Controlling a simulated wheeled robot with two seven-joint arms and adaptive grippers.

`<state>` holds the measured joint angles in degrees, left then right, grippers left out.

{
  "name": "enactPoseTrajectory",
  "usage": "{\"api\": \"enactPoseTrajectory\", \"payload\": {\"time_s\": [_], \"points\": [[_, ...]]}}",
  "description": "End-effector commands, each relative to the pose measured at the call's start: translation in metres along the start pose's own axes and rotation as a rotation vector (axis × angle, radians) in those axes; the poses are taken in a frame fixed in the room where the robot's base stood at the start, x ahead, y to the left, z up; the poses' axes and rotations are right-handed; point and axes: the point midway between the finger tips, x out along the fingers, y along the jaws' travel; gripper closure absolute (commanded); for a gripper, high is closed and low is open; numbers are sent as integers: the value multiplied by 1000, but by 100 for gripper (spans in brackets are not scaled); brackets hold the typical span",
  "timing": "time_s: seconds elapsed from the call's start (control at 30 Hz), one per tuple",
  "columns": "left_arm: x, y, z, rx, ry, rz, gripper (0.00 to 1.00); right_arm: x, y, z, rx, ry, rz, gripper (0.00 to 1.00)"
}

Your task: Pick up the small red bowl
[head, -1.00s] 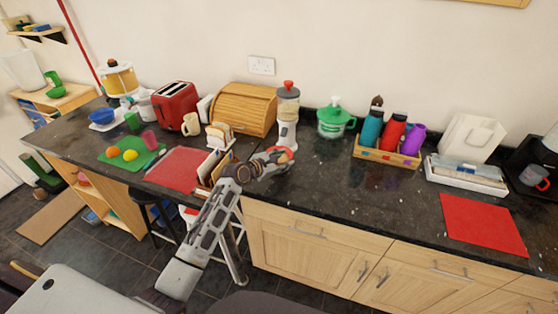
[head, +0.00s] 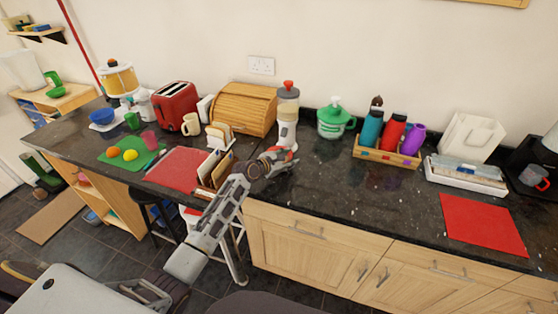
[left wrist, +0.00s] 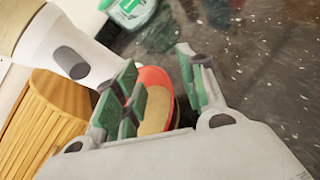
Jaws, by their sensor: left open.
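The small red bowl (left wrist: 153,77) shows in the left wrist view as a red curved rim around a tan face, partly covered by a finger. My left gripper (left wrist: 158,72) is open, with green-padded fingers on either side of the bowl. I cannot tell whether they touch it. In the head view my left gripper (head: 284,160) is at the counter, just in front of the blender-like bottle, and largely hides the bowl. My right gripper is not in view.
Close behind the left gripper stands the white, red-topped bottle (head: 288,105). The wooden bread box (head: 243,108) and toast rack (head: 218,140) are to its left. A green lidded pot (head: 335,120) and bottle crate (head: 388,155) are to its right.

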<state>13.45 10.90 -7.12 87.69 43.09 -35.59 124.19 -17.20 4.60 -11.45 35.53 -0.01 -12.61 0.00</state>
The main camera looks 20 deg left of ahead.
Motion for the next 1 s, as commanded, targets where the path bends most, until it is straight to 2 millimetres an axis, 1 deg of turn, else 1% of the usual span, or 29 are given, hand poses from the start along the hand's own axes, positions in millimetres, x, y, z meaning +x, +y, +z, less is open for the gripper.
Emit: {"api": "enactPoseTrajectory", "payload": {"time_s": [0.17, 0.6, 0.9, 0.93, 1.0], "points": [[5, 0, 0, 0, 0, 0, 60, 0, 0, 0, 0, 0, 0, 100], [5, 0, 0, 0, 0, 0, 60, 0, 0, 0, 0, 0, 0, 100], [5, 0, 0, 0, 0, 0, 98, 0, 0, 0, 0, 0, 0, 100], [5, 0, 0, 0, 0, 0, 100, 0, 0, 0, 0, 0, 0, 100], [5, 0, 0, 0, 0, 0, 100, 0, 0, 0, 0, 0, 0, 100]]}}
